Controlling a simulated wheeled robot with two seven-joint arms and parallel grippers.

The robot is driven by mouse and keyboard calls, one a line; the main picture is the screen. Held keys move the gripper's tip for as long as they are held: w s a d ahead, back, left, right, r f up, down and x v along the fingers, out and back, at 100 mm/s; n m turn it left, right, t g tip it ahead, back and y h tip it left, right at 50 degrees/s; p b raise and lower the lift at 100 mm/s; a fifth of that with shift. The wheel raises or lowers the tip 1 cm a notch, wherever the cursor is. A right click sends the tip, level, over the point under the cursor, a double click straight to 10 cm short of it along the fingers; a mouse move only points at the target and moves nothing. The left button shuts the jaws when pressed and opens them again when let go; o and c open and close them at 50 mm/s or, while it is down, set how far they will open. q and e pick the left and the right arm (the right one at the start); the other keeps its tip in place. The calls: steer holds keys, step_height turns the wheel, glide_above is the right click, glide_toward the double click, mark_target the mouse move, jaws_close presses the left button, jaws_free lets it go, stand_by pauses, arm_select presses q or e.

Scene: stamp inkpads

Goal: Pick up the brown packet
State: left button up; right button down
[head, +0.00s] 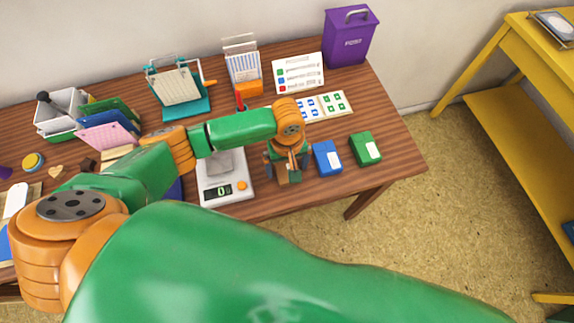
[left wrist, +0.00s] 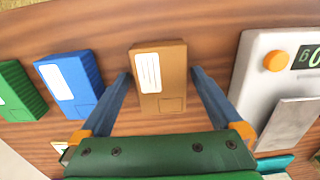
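The brown packet (left wrist: 172,89) with a white label lies on the wooden table in the left wrist view. My left gripper (left wrist: 161,73) is open, with one blue-grey finger on each side of the packet and a thin gap showing at each side. In the head view my left gripper (head: 287,172) points down at the front of the table and hides most of the packet. My right gripper is in neither view.
A blue packet (head: 327,158) and a green packet (head: 365,148) lie to the right. A white scale (head: 226,193) stands close on the left. A card (head: 334,104) with coloured marks and a purple bin (head: 350,42) are behind.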

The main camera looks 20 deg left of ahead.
arm_select(q)
steer(key=shift+s+r, duration=0.2)
steer(key=shift+s, duration=0.05)
steer(key=c, duration=1.4)
steer(key=shift+w, duration=0.15)
steer(key=shift+c, duration=0.3)
